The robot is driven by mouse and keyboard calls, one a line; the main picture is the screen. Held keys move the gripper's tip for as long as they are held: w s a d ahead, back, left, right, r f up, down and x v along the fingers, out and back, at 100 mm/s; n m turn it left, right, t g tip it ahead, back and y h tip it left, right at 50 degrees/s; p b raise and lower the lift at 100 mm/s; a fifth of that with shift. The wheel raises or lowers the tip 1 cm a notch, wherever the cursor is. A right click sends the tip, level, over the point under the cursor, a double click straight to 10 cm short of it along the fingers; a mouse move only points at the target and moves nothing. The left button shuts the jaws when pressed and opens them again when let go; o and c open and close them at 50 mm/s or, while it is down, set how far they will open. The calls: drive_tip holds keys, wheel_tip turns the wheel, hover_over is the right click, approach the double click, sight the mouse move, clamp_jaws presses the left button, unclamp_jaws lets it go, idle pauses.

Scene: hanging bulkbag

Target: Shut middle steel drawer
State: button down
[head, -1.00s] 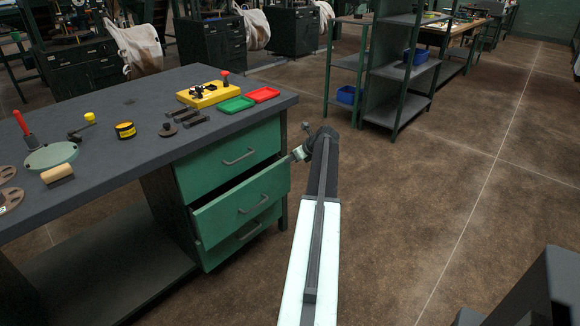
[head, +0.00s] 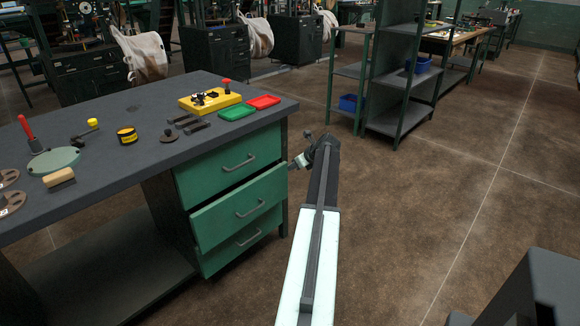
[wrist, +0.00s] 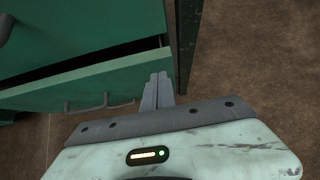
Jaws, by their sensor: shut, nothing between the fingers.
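The middle steel drawer (head: 222,214) is the green drawer with a grey bar handle (head: 251,208) in the workbench's stack of drawers. It stands slightly out, with its front ahead of the top drawer (head: 215,177). In the wrist view its green front (wrist: 100,84) has a dark gap above it. My gripper (head: 296,162) is at the right end of this front. In the wrist view its fingers (wrist: 158,78) are together and empty, with the tips at the front's right end. They look to be against it, but contact is hard to confirm.
The bottom drawer (head: 215,260) is below. The benchtop (head: 110,100) holds a yellow fixture (head: 210,100), a green tray (head: 237,112), a red tray (head: 263,102) and small tools. A shelf rack (head: 400,105) stands behind.

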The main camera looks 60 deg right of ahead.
drive_tip(key=p+v, duration=0.7)
drive_tip(key=v, duration=0.4)
drive_tip(key=shift+s+f, duration=0.2)
drive_tip(key=shift+s, duration=0.3)
drive_tip(key=c, duration=2.1)
unclamp_jaws()
drive_tip(key=o, duration=0.3)
drive_tip(key=shift+f, duration=0.15)
drive_tip(key=w+a+n+t+h+b, duration=0.3)
drive_tip(key=a+n+b, duration=0.4)
drive_tip(key=n, duration=0.6)
drive_tip(key=w+a+f+n+t+b, duration=0.1)
drive_tip(key=a+f+b, duration=0.3)
drive_tip(key=b, duration=0.3)
drive_tip(key=w+a+f+n+t+y+b, duration=0.1)
drive_tip(key=w+a+f+n+b, duration=0.1)
drive_tip(key=a+f+b, duration=0.2)
drive_tip(key=w+a+f+n+t+b, duration=0.1)
drive_tip(key=a+f+n+b, duration=0.1)
drive_tip(key=a+f+b, duration=0.3)
drive_tip(key=shift+w+f+t+b, duration=0.15)
drive_tip(key=shift+f+b, duration=0.8)
drive_tip(key=shift+b, duration=0.55)
drive_tip(key=shift+w+f+t+b, duration=0.15)
drive_tip(key=shift+f+b, duration=0.8)
drive_tip(key=shift+b, duration=0.55)
